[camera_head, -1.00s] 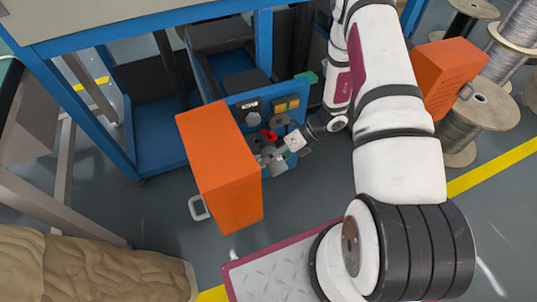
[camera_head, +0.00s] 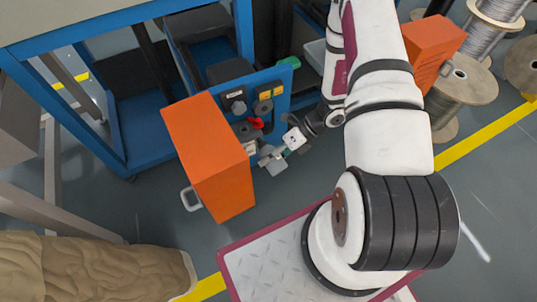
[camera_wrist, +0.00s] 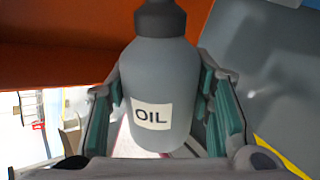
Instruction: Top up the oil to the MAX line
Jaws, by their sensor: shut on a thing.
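A grey oil bottle (camera_wrist: 158,85) with a dark neck and a white "OIL" label fills the middle of the wrist view. My gripper (camera_wrist: 163,105) is shut on it, with one green-padded finger on each side of its body. In the head view my gripper (camera_head: 272,158) is in front of the blue machine panel (camera_head: 277,98), just right of the orange box. The bottle is too small there to make out clearly. A small red part (camera_head: 256,123) shows on the panel close to my gripper. No MAX line or oil level is readable.
The orange box (camera_head: 212,155) stands out from the machine, close left of my gripper. A blue frame (camera_head: 110,115) is at left. Cable spools (camera_head: 465,82) and another orange box (camera_head: 430,52) are at right. Grey floor (camera_head: 160,215) lies open in front.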

